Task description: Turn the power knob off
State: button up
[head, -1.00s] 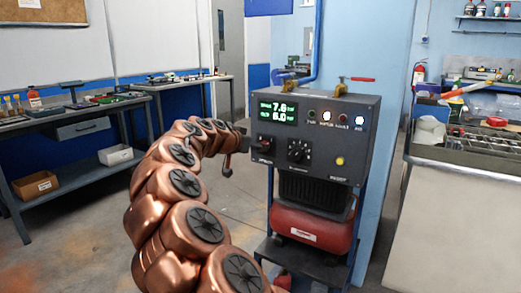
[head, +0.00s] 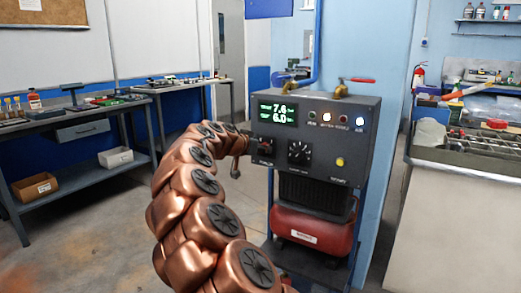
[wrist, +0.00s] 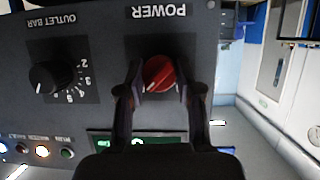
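The red power knob (wrist: 160,74) sits on a black plate under an upside-down POWER label in the wrist view. Its white pointer mark slants toward the lower left. My gripper (wrist: 159,80) is open, with one finger on each side of the knob. Small gaps seem to show between fingers and knob; contact is hard to tell. In the head view my gripper (head: 249,142) is at the left edge of the dark control box (head: 330,106), and the power knob (head: 265,147) is small and partly hidden there.
A black OUTLET BAR knob (wrist: 50,77) is beside the power knob. The green display (head: 278,112) reads 7.6 and 6.0. Indicator lights (head: 360,121) and a yellow button (head: 340,162) are on the panel. A red tank (head: 310,230) is below. Benches (head: 80,125) stand left.

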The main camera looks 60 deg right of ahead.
grip_shut()
jog(key=n+g+p, duration=0.2)
jog(key=shift+w+n, duration=0.1)
jog(key=shift+n, duration=0.2)
jog(key=n+g+h+p, duration=0.1)
jog(key=n, duration=0.1)
jog(key=shift+w+n+g, duration=0.1)
jog(key=shift+n+g, duration=0.2)
jog(key=n+g+h+p, duration=0.1)
jog(key=n+p, duration=0.1)
jog(key=n, duration=0.2)
jog(key=shift+f+g, duration=0.1)
jog(key=shift+g, duration=0.3)
jog(key=n+h, duration=0.1)
jog(key=n, duration=0.1)
jog(key=n+p, duration=0.1)
jog(key=n, duration=0.1)
jog(key=shift+g+h, duration=0.4)
jog(key=shift+f+n, duration=0.1)
jog(key=shift+n, duration=0.3)
